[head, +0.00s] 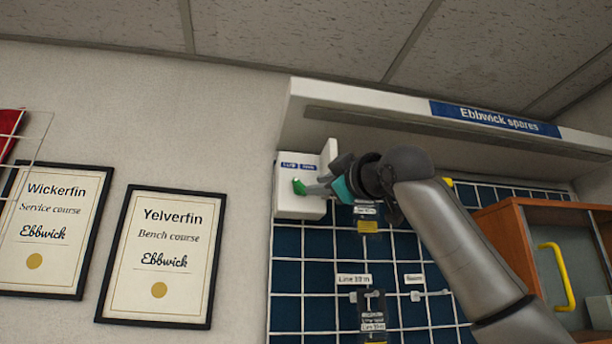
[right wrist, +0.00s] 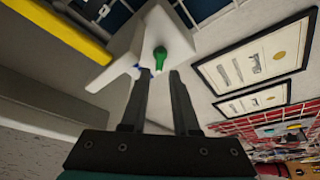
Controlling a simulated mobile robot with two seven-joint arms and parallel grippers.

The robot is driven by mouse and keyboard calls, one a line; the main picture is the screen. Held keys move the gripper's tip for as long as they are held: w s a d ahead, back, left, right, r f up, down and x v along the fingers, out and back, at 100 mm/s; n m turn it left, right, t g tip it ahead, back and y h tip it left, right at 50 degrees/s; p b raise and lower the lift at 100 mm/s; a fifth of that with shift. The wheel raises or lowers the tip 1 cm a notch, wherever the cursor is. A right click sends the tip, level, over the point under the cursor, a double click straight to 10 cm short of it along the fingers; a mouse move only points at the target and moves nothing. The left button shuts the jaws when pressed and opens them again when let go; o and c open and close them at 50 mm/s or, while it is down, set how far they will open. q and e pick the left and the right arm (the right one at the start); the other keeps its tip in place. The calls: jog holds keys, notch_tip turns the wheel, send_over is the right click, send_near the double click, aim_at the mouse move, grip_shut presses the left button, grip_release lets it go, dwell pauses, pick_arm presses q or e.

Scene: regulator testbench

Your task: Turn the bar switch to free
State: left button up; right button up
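A white switch box (head: 286,204) is mounted high on the wall at the left end of the shelf. Two small blue labels, too small to read surely, are on its face. Below them is the green bar switch (head: 299,187), which also shows in the right wrist view (right wrist: 161,59), tilted. My right gripper (head: 314,187) is at the front of the box, close to the switch. In the right wrist view its two fingers (right wrist: 159,74) are apart, with the switch seen between and beyond their tips. I cannot tell whether they touch it. My left gripper is not in view.
A white shelf (head: 390,127) with an "Ebbwick spares" sign overhangs just above and right of the box. A blue gridded panel (head: 300,275) with hanging packets lies below. An orange cabinet (head: 505,230) with a yellow handle stands right. Framed certificates (head: 157,256) hang left.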

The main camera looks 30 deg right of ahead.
aim_at(303, 187)
jog(key=p+x, duration=0.2)
jog(key=x, duration=0.4)
jog(key=shift+p, duration=0.4)
grip_shut()
